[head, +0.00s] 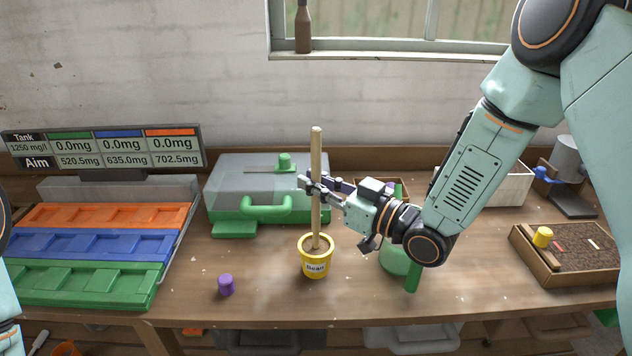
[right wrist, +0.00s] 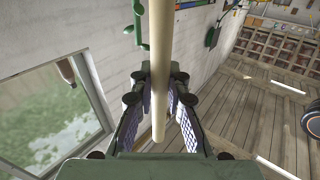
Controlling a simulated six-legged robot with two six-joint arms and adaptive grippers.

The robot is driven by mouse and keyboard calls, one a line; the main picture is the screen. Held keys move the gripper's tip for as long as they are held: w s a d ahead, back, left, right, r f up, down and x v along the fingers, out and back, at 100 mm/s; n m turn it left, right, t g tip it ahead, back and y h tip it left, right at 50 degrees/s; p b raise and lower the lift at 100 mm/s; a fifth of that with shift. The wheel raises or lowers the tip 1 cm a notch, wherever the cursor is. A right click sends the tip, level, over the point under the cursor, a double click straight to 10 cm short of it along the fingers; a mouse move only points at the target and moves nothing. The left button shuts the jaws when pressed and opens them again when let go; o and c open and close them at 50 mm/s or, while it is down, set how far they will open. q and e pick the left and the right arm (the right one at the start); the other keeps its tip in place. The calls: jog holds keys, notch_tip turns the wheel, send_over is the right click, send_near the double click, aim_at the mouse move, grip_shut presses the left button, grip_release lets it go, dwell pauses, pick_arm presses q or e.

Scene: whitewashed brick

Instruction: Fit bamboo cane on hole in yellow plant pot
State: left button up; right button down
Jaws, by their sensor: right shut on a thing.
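The bamboo cane (head: 317,153) is a pale, round stick standing nearly upright. My right gripper (head: 314,188) is shut on it around its middle, with the fingers pointing left. In the right wrist view the cane (right wrist: 159,40) runs between the patterned fingers (right wrist: 160,95). The yellow plant pot (head: 314,269), labelled "Bean", stands on the bench directly below. The cane's lower end meets the brown soil inside the pot's rim. The hole is hidden, and I cannot tell how deep the end sits. My left gripper is not in view.
A purple cylinder (head: 226,285) lies left of the pot. A green and grey case (head: 228,190) stands behind. Green, blue and orange trays (head: 90,245) fill the left. A green object (head: 397,258) is under my right arm. A brown seed tray (head: 575,262) sits right.

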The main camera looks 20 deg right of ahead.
jog(key=shift+s+f+b, duration=0.1)
jog(key=shift+f+b, duration=0.55)
jog(key=shift+f, duration=0.3)
jog(key=c, duration=1.3)
grip_release()
jog(key=shift+f, duration=0.1)
jog(key=shift+o, duration=0.2)
jog(key=shift+s, duration=0.1)
jog(key=v, duration=1.1)
jog(key=shift+s+d, duration=0.15)
jog(key=shift+s+r, duration=0.15)
jog(key=shift+r, duration=0.05)
